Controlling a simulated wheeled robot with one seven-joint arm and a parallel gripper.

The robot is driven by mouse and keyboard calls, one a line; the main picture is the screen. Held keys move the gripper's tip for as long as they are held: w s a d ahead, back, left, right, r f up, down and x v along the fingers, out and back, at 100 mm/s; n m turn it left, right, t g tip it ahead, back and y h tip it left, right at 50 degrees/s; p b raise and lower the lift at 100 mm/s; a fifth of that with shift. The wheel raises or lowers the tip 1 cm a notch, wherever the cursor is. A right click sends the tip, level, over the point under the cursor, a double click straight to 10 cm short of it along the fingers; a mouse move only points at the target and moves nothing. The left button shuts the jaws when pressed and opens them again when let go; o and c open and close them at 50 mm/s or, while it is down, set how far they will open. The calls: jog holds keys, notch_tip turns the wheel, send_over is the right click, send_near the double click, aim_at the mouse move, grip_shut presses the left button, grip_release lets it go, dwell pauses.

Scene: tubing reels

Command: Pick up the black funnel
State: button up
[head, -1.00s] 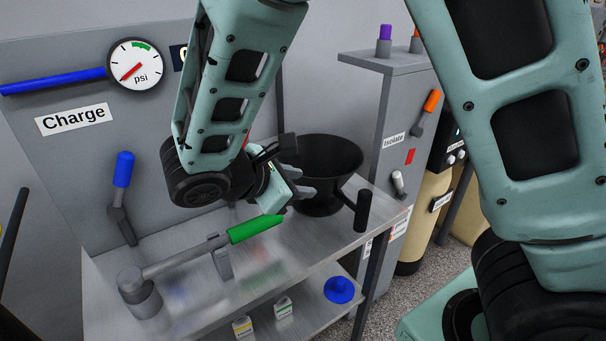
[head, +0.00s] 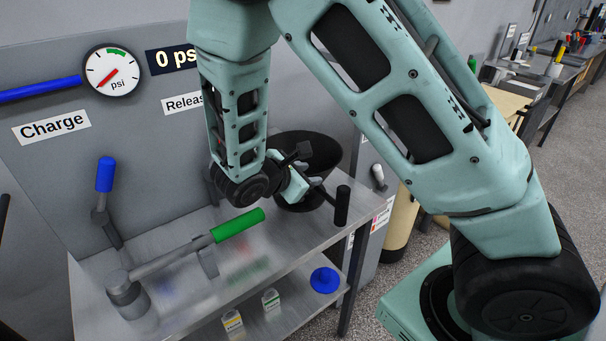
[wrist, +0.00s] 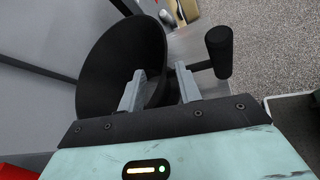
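The black funnel (head: 322,148) stands wide end up on the metal bench, partly hidden behind my arm in the head view. In the wrist view, the funnel (wrist: 105,75) fills the left side as a wide dark bowl. My gripper (head: 312,187) is at the funnel's near side. In the wrist view, my gripper (wrist: 160,70) has its two fingers apart, one over the bowl and one beyond its right edge. The rim passes between them, but I cannot see contact. The fingertips are small and partly hidden in the head view.
A lever with a black grip (head: 342,205) stands just right of the funnel, close to my right finger. A green-handled lever (head: 238,226) and a blue-handled lever (head: 105,175) are on the left. A blue object (head: 325,280) and small boxes sit on the lower shelf.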

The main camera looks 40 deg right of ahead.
aim_at(318, 174)
jog(key=p+x, duration=0.1)
jog(key=x, duration=0.4)
jog(key=shift+p, duration=0.3)
grip_shut()
jog(key=shift+s, duration=0.1)
dwell(0.9)
